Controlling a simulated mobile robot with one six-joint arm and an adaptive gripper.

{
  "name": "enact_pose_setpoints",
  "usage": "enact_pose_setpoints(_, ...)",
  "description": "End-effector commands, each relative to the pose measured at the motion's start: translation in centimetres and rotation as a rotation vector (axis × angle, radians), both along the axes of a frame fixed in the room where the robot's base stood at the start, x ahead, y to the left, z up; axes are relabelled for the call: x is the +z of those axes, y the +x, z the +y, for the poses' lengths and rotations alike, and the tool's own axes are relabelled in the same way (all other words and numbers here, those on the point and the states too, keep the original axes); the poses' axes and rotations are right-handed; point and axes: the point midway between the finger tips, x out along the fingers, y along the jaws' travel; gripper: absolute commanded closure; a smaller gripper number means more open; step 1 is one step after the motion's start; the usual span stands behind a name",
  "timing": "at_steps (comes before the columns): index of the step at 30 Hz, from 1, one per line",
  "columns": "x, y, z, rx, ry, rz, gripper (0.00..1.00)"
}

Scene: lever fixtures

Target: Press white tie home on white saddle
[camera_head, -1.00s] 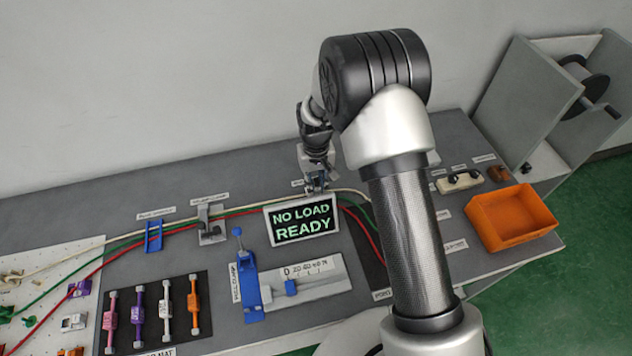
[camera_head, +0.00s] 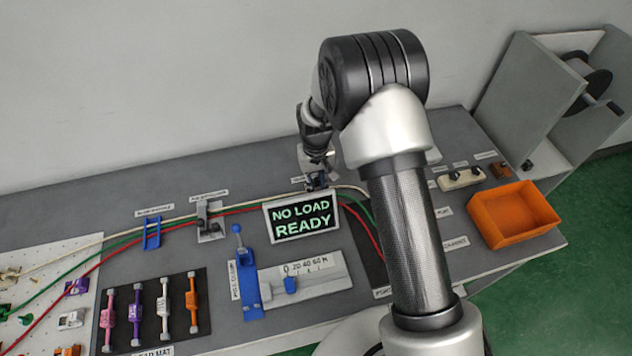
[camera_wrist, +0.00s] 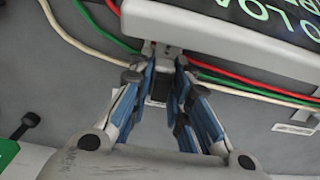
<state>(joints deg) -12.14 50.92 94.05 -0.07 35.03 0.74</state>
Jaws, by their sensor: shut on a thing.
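My gripper (camera_head: 317,184) is low at the back of the bench, behind the display. In the wrist view, my gripper (camera_wrist: 166,74) has its two blue-lined fingers closed in on a small pale fixture (camera_wrist: 166,52), which I take to be the white saddle with its tie. A dark piece (camera_wrist: 158,90) shows between the fingers. The fingers hide most of the fixture, so I cannot tell how far the tie is seated. White, green and red cables run to the fixture from both sides.
The "NO LOAD READY" display (camera_head: 302,219) stands close in front of my gripper. A blue fixture (camera_head: 152,234) and a grey fixture (camera_head: 209,222) stand along the cables. A scale plate (camera_head: 318,272), an orange tray (camera_head: 513,214) and a mat with several coloured pieces are farther off.

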Motion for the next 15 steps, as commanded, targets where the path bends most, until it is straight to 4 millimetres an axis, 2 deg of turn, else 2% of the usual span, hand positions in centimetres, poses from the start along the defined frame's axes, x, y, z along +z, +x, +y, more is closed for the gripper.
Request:
enact_pose_setpoints(6,-0.69,0.01,0.0,0.0,0.0,0.0,0.95)
enact_pose_setpoints(15,-0.69,0.02,0.0,0.0,0.0,0.0,0.95)
